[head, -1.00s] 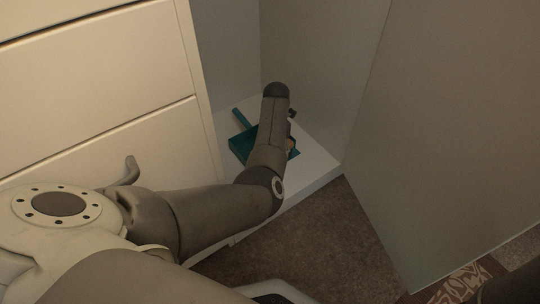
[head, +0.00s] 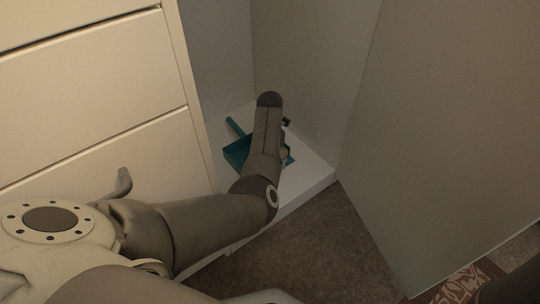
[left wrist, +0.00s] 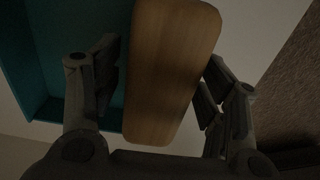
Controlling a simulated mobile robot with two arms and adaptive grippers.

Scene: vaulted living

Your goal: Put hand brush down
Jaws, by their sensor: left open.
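The hand brush (left wrist: 170,60), with a smooth wooden back, lies between the two fingers of my left gripper (left wrist: 158,88) in the left wrist view. The fingers are open, one on each side of the wood, with a narrow gap at the left finger. In the head view my left arm reaches down into the cabinet and hides most of the gripper and brush. A teal dustpan (head: 236,150) lies on the white cabinet floor under the arm. It also shows beside the brush in the left wrist view (left wrist: 45,60). My right gripper is not in view.
The white cabinet floor (head: 311,171) has free room to the right of the dustpan. A drawer front (head: 90,110) stands at the left. A large panel, seemingly an open door (head: 440,140), stands at the right. Brown carpet (head: 315,235) lies in front.

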